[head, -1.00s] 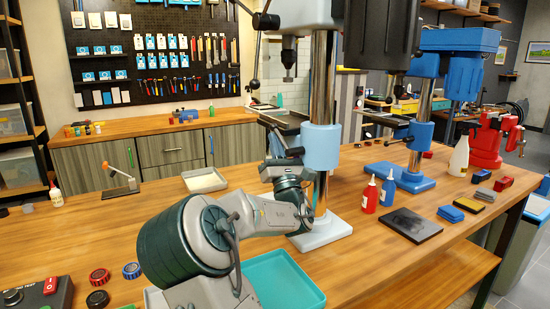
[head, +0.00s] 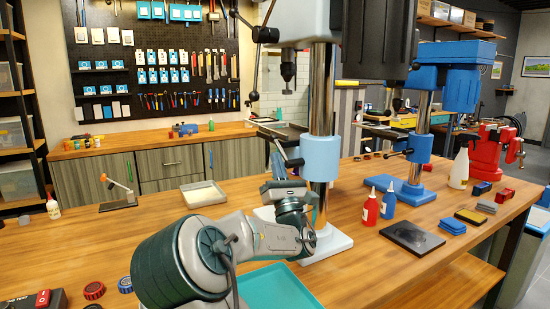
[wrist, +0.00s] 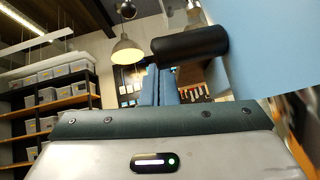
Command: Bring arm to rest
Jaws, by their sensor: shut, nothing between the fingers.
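My arm reaches across the workbench (head: 385,255) in the head view, bent with its wrist beside the column of the light-blue drill press (head: 320,158). My gripper (head: 279,168) points upward there, close to the press and partly mixed with its lever in the picture. In the wrist view the two blue fingers of my gripper (wrist: 160,86) stand side by side, shut with nothing between them. A black lever grip (wrist: 190,45) and a large light-blue surface (wrist: 270,45) of the press are very near them. Whether anything touches cannot be told.
A teal tray (head: 275,288) lies below my arm, and a metal tray (head: 203,193) lies behind it. A blue drill press (head: 415,160) stands farther back.

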